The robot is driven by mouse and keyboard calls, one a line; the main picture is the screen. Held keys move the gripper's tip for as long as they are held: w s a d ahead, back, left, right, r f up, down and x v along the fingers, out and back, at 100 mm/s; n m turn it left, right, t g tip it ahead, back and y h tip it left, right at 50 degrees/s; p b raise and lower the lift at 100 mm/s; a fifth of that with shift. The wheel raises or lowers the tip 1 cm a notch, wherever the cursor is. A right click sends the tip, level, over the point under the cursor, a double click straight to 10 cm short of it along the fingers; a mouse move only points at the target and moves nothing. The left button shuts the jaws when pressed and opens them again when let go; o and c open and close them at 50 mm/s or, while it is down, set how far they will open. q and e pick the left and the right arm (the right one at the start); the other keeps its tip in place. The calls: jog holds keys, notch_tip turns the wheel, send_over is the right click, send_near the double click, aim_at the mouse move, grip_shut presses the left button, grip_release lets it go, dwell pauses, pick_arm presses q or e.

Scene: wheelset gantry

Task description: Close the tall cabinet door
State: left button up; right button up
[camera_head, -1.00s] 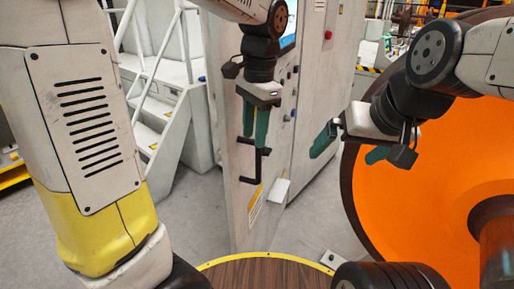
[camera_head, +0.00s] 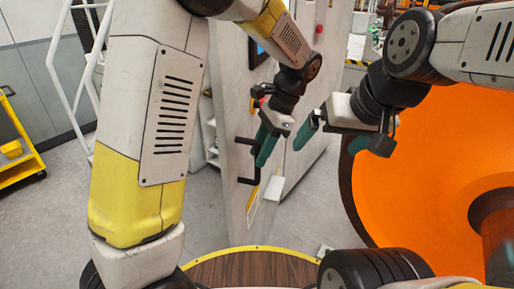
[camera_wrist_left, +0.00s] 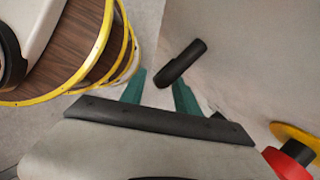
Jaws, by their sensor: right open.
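The tall cabinet door (camera_head: 236,205) is a light grey panel that stands ajar from the cabinet (camera_head: 322,150). It has a black bar handle (camera_head: 246,181). My left gripper (camera_head: 262,152) is at the handle, tilted, with its green fingers pointing down. In the left wrist view the fingers (camera_wrist_left: 160,93) are apart, and the black handle bar (camera_wrist_left: 181,63) shows between and just beyond the tips. I cannot tell whether they touch. My right gripper (camera_head: 335,142) is open and empty, right of the left one.
A large orange wheel (camera_head: 415,190) fills the right side. A round wooden top with a yellow rim (camera_head: 255,250) is in front of the door. White stair rails (camera_head: 68,75) and a yellow cart (camera_head: 22,150) stand at left. Grey floor (camera_head: 55,220) is clear at left.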

pick_arm(q)
jog(key=shift+x, duration=0.9)
grip_shut()
dwell(0.8)
